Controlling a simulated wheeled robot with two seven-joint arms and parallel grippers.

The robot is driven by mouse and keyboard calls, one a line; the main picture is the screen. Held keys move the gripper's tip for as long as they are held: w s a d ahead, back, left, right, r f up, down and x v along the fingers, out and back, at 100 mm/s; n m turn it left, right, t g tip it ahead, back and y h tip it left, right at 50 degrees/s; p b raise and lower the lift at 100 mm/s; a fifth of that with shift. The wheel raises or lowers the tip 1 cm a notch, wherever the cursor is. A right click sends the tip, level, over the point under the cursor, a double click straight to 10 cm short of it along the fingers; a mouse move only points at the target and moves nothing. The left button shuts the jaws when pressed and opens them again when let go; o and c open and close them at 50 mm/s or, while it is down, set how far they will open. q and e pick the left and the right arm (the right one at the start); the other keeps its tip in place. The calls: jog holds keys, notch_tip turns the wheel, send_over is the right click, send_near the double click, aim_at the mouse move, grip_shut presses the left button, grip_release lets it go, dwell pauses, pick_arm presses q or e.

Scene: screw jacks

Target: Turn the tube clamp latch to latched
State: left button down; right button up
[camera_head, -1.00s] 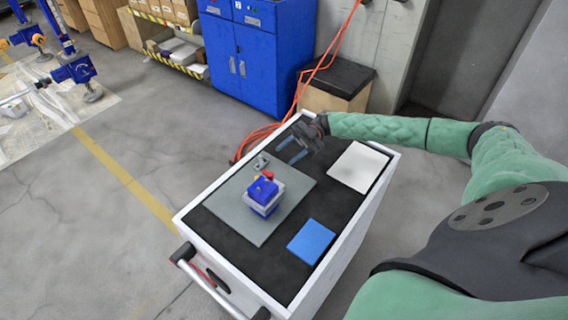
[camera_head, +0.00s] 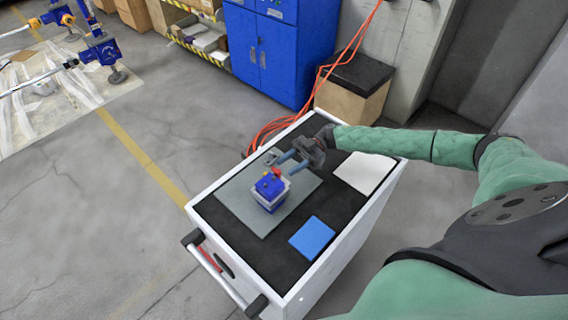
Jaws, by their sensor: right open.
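A blue block-like device (camera_head: 268,189) with a pale grey band stands on the grey plate (camera_head: 240,206) on the cart. A small red part (camera_head: 276,172) sits on its top; it may be the clamp latch, but its position is too small to read. My right gripper (camera_head: 285,163) is open and empty, just behind and slightly right of the device. Its two fingers point left over the back of the plate. A small grey piece (camera_head: 271,156) lies at the plate's back edge, close to the fingertips. My left gripper is out of view.
The cart top (camera_head: 338,213) is black with a raised white rim. A blue pad (camera_head: 312,237) lies at the front right and a white sheet (camera_head: 364,172) at the back right. An orange hose (camera_head: 268,135) and a blue cabinet (camera_head: 270,50) are behind the cart.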

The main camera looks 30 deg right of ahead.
aim_at(276, 172)
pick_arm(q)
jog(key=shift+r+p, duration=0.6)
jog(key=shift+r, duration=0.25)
pick_arm(e)
jog(key=shift+x, duration=1.3)
grip_shut()
jog(key=shift+w+a+f+n+g+b, duration=0.1)
jog(key=shift+w+f+n+g+b, duration=0.15)
jog(key=shift+b, duration=0.4)
jog(key=shift+n+g+h+b, duration=0.3)
jog(key=shift+n+g+b, duration=0.35)
jog(key=shift+b, duration=0.4)
jog(key=shift+w+n+g+h+b, duration=0.1)
jog(key=shift+n+g+h+b, duration=0.25)
jog(key=shift+g+b, duration=0.55)
pick_arm(q)
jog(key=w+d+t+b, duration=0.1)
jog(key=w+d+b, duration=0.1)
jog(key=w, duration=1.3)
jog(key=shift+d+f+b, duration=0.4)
jog(key=shift+b, duration=0.05)
pick_arm(e)
jog(key=n+g, duration=0.1)
jog(key=n+g+h, duration=0.1)
jog(key=g, duration=0.1)
jog(key=shift+w+a+r+h, duration=0.1)
jog(key=shift+w+r+h, duration=0.05)
jog(key=shift+r+h, duration=0.15)
